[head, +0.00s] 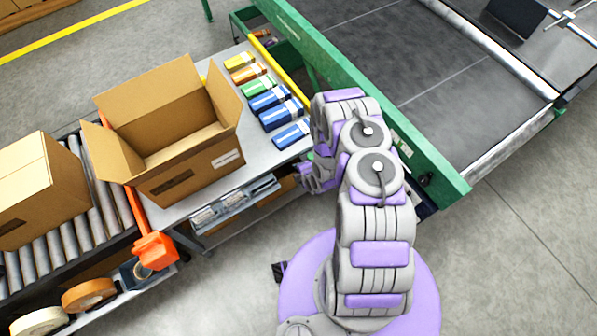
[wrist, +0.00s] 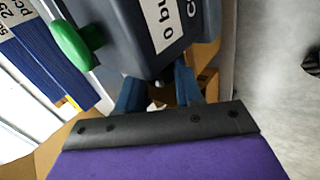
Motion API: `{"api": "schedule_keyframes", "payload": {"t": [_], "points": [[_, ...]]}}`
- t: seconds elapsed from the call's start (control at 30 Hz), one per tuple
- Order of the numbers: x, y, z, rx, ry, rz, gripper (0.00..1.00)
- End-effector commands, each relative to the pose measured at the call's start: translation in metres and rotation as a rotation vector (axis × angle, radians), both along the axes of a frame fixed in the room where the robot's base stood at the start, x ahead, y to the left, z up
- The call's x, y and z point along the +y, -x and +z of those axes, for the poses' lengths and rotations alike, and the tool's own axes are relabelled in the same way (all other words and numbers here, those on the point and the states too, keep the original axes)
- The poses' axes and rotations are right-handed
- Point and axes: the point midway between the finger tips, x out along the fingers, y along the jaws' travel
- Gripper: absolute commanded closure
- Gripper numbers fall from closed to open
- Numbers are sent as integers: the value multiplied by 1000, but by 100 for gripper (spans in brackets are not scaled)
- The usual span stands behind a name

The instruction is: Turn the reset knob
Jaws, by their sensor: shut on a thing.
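A dark grey control box (wrist: 140,35) with white labels fills the top of the wrist view. A round green button (wrist: 77,46) sticks out from its left side. My gripper (wrist: 158,92) has its two blue fingers at the near end of this box, one on each side. It is shut on a small part there, which I take to be the reset knob; the knob itself is mostly hidden by the box and the fingers. In the head view my gripper (head: 312,180) is at the right end of the packing table, largely hidden by my arm.
An open cardboard box (head: 185,165) stands on the grey table (head: 185,212). Several blue, green and orange cartons (head: 275,108) lie beside it. A green-framed conveyor (head: 440,160) runs at the right. A roller track (head: 95,205) carries another box (head: 40,190). Floor is clear at lower right.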

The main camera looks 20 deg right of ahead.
Motion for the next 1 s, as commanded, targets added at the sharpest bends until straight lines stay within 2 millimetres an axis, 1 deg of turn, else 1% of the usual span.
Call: {"api": "schedule_keyframes", "payload": {"t": [0.03, 0.3, 0.77, 0.8, 1.0], "points": [[-1, 4, -5, -11, -7, -4, 95], [-2, 3, -4, -75, -27, -5, 95], [-2, 4, -4, -80, -29, -4, 95], [-2, 4, -4, -80, -29, -4, 61], [-1, 3, -3, -85, -29, -3, 42]]}}
